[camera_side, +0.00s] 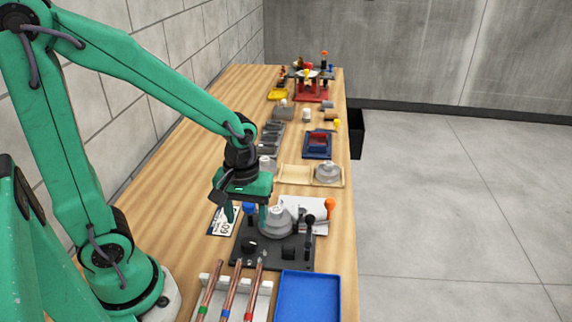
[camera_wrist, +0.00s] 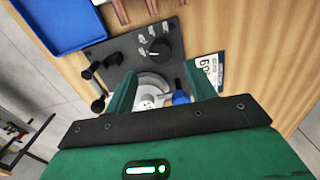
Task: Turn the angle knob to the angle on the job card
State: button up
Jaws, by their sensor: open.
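The black angle knob (camera_side: 249,244) sits on the dark bender plate (camera_side: 240,257). In the wrist view the knob (camera_wrist: 160,48) has small white labels around it; its pointer setting is too small to read. The job card (camera_side: 225,221) lies on the table left of the plate and shows "60"; it also shows in the wrist view (camera_wrist: 207,72). My gripper (camera_side: 246,217) is open and empty, fingers pointing down above the plate's far part. In the wrist view my gripper (camera_wrist: 160,78) has the round grey die (camera_wrist: 152,84) between its fingers, with the knob beyond them.
A blue-topped part (camera_side: 249,207) and black handles (camera_side: 310,219) rise from the bender. A rack of copper tubes (camera_side: 230,290) and a blue tray (camera_side: 308,296) stand in front. Other fixtures fill the table behind. An orange-topped part (camera_side: 329,203) is at the right.

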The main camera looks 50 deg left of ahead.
aim_at(249, 242)
jog(key=shift+f, duration=0.15)
jog(key=shift+f, duration=3.75)
jog(key=c, duration=1)
